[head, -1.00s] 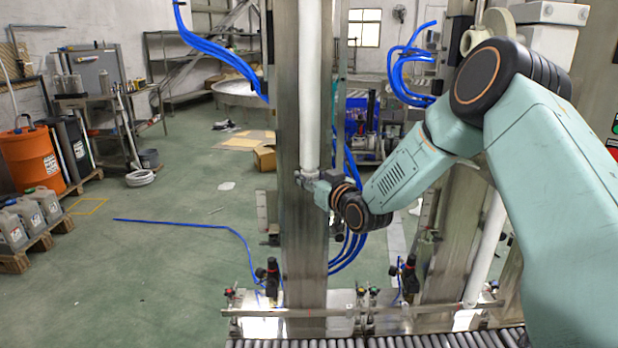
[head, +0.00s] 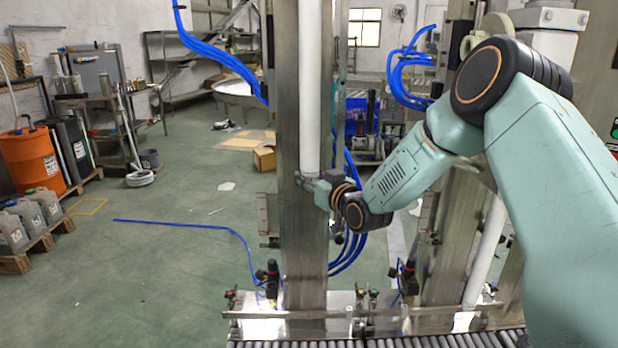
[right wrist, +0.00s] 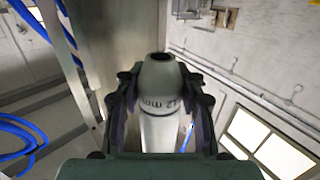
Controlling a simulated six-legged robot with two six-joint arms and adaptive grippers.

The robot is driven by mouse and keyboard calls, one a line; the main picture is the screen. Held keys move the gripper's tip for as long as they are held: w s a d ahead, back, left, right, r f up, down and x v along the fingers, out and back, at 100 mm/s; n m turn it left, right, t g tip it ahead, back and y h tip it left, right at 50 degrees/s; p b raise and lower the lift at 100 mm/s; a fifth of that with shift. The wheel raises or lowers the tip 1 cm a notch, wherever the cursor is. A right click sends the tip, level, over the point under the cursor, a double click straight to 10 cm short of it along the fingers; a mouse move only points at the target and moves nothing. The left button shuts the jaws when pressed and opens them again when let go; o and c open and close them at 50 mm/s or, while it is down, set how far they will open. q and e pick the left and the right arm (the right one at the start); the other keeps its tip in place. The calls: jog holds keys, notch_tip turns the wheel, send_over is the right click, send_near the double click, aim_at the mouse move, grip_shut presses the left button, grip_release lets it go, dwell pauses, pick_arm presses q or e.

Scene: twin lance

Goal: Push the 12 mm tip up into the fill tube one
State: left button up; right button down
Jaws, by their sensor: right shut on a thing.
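The fill tube (head: 310,90) is a long white upright pipe in front of a steel column in the head view. My right gripper (head: 308,180) is at its lower end. In the right wrist view, my right gripper (right wrist: 160,95) is shut on a pale grey tip (right wrist: 160,75) marked "12 mm", with a dark round hole at its narrow end. The white fill tube also shows there (right wrist: 162,135), in line with the tip's wide end. I cannot tell how deep the tip sits in the tube. My left gripper is out of view.
The steel column (head: 288,230) stands right behind the tube. Blue hoses (head: 350,250) run beside it. A roller conveyor (head: 380,341) and a rail with valves (head: 370,310) lie below. Open green floor (head: 180,265) is at the left.

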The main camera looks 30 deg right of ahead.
jog(key=shift+w+d+r, duration=0.1)
jog(key=shift+r, duration=0.3)
jog(key=c, duration=1.3)
grip_release()
jog(key=o, duration=0.5)
jog(key=shift+o, duration=0.3)
jog(key=shift+f, duration=0.15)
jog(key=shift+f, duration=0.1)
